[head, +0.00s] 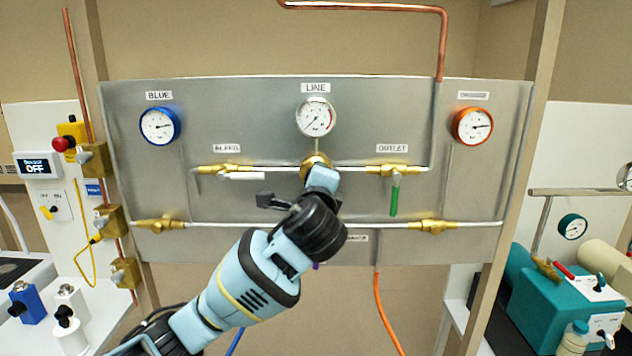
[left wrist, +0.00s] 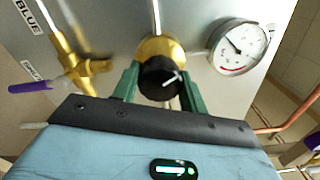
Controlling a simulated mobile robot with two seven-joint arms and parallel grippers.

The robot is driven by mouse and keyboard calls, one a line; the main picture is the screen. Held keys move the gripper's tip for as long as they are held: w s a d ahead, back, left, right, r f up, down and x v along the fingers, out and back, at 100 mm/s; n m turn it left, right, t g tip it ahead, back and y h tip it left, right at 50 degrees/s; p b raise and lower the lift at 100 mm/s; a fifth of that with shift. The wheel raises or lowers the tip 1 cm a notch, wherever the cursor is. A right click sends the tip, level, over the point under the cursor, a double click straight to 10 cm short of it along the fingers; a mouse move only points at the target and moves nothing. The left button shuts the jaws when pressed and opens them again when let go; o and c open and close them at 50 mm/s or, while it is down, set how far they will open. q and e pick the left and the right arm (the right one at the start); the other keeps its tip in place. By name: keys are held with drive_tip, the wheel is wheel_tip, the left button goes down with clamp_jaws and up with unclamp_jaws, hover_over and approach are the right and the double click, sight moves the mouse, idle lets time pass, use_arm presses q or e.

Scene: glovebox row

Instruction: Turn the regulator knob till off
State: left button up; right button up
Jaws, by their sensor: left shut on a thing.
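The regulator is a brass body (head: 316,159) under the LINE gauge (head: 316,117) at the middle of the grey panel. Its black round knob (left wrist: 161,78) shows in the left wrist view, with a white mark slanting toward the upper right. My left gripper (head: 321,178) is at the regulator and hides the knob in the head view. In the left wrist view its green fingers (left wrist: 159,84) stand on either side of the knob, shut on it. The LINE gauge also shows in the left wrist view (left wrist: 238,46), right of the knob. My right gripper is not in view.
The panel (head: 260,120) holds a blue-rimmed gauge (head: 160,126) and an orange-rimmed gauge (head: 472,126). A white-handled bleed valve (head: 243,176) and a green-handled outlet valve (head: 395,198) flank the regulator. Pipes run close below. Wooden posts stand at both sides.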

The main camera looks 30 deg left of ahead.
use_arm(q)
drive_tip(key=n, duration=0.4)
drive_tip(key=shift+f+n, duration=0.1)
drive_tip(key=shift+n, duration=0.2)
drive_tip(key=n, duration=1.1)
drive_tip(key=shift+n, duration=2.6)
drive_tip(key=o, duration=1)
drive_tip(key=shift+c, duration=0.2)
